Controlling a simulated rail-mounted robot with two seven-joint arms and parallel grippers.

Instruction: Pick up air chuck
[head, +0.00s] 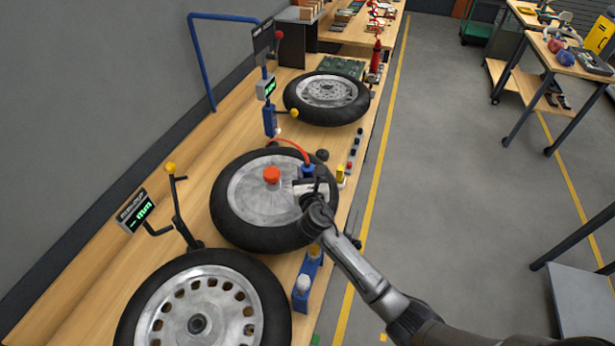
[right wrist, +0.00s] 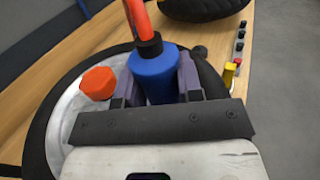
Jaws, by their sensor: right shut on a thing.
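The air chuck is a blue cylinder with a black collar and a red hose; in the right wrist view the air chuck (right wrist: 154,76) stands between my fingers. In the head view the air chuck (head: 307,170) shows at the right part of the middle wheel, with the red hose (head: 291,147) arcing left from it. My right gripper (head: 306,184) is shut on the air chuck, one finger on each side in the wrist view (right wrist: 156,82). The lower end of the chuck is hidden by the gripper. My left gripper is not in view.
The middle wheel (head: 245,195) lies below the gripper, with an orange knob (head: 271,175) at its centre. Other wheels lie nearer (head: 205,305) and farther (head: 327,98) on the wooden bench.

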